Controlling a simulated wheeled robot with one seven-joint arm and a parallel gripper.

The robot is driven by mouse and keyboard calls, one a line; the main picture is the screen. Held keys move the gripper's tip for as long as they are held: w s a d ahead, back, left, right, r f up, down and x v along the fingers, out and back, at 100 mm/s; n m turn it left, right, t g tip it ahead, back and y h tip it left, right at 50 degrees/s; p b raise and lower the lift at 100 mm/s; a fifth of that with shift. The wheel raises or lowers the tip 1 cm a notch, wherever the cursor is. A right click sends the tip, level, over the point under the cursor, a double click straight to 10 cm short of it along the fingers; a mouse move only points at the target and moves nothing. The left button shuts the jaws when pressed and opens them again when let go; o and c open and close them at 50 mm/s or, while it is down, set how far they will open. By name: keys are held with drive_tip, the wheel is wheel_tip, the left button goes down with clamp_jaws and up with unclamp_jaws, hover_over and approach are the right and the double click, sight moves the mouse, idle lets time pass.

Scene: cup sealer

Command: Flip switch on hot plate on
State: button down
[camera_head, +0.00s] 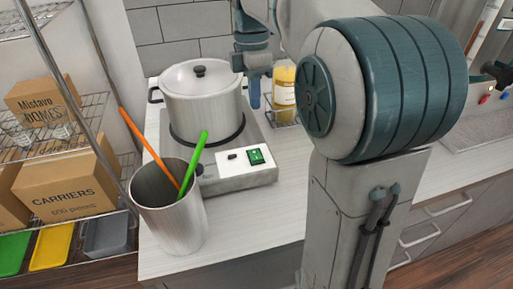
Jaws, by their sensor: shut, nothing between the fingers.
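The hot plate (237,181) is a grey box on the white counter, with a lidded metal pot (203,95) on its burner. On its sloped front panel is a green rocker switch (256,156), with a small black knob to its left. I cannot tell the switch's position at this size. My gripper (254,104) points down and is shut and empty. It appears above and behind the switch, beside the pot's right side, apart from the switch in the picture.
A metal cup (170,210) with orange and green sticks stands at the counter's front left. A yellow-filled jar (284,90) in a wire holder is right of my gripper. A wire shelf with boxes (70,182) is at left.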

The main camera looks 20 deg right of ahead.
sight(257, 158)
drive_tip(key=f, duration=0.4)
drive_tip(key=s+f, duration=0.1)
drive_tip(key=f, duration=0.4)
drive_tip(key=s+f, duration=0.1)
drive_tip(key=f, duration=0.4)
drive_tip(key=shift+a, duration=0.1)
